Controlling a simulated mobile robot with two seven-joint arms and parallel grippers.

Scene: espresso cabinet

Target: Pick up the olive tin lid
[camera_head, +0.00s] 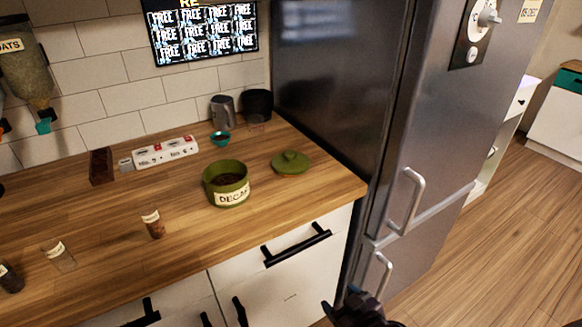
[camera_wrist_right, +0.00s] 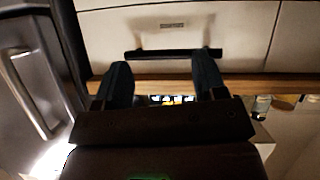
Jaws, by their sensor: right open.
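The olive tin lid (camera_head: 291,163) lies on the wooden counter (camera_head: 290,205), to the right of the olive tin (camera_head: 227,183). It is round, with a small knob on top. The tin is open, labelled DECAF, with dark contents. My right gripper (camera_head: 358,306) is at the bottom edge of the head view, low in front of the cabinet and well away from the lid. In the right wrist view my right gripper (camera_wrist_right: 162,88) is open, with its two dark fingers apart and a drawer front behind them. My left gripper is not in view.
A steel fridge (camera_head: 425,110) stands right of the counter. A white power strip (camera_head: 165,151), a small teal bowl (camera_head: 220,138) and a grey jug (camera_head: 223,112) are behind the tin. A small labelled jar (camera_head: 153,223) stands in front of it. A black drawer handle (camera_head: 297,245) juts out below the counter.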

